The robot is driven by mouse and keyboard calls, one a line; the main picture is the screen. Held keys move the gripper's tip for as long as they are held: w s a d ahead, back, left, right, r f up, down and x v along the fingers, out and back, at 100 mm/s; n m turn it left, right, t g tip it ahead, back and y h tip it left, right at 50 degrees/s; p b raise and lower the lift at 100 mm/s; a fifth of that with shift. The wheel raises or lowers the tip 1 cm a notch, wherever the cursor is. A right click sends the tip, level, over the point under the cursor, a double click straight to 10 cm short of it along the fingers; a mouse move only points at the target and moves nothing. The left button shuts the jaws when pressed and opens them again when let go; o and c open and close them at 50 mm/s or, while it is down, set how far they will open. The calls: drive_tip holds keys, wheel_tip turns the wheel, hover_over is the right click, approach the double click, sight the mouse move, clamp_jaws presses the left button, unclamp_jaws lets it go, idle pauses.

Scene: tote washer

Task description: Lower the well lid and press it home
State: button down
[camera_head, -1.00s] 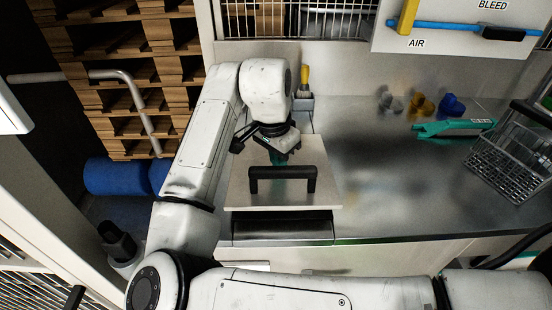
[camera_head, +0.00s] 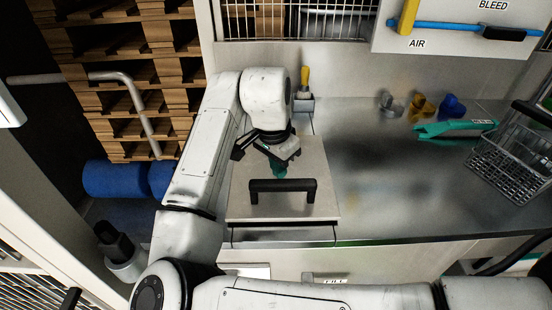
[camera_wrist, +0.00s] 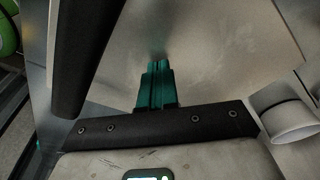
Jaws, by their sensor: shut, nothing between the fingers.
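The well lid (camera_head: 318,205) is a pale flat metal plate with a black bar handle (camera_head: 282,186). It lies low over the front left of the steel counter, close to level. A narrow dark band shows below its front edge; I cannot tell whether it is fully seated. My gripper (camera_head: 279,172) is over the lid, just behind the handle, with its green fingers shut and empty. In the wrist view the closed fingers (camera_wrist: 158,68) point at the lid's surface (camera_wrist: 215,45) and look to be at or very near it. The handle (camera_wrist: 85,45) shows dark at the left there.
A small holder (camera_head: 303,104) with a yellow-handled tool stands behind the lid. Coloured cups (camera_head: 422,106), a green tool (camera_head: 457,129) and a wire basket (camera_head: 507,155) sit at the right. The counter's middle (camera_head: 370,180) is clear.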

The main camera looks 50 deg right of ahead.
drive_tip(key=shift+r, duration=0.15)
wheel_tip(320, 180, up, 9)
drive_tip(key=p, duration=0.8)
idle(0.6)
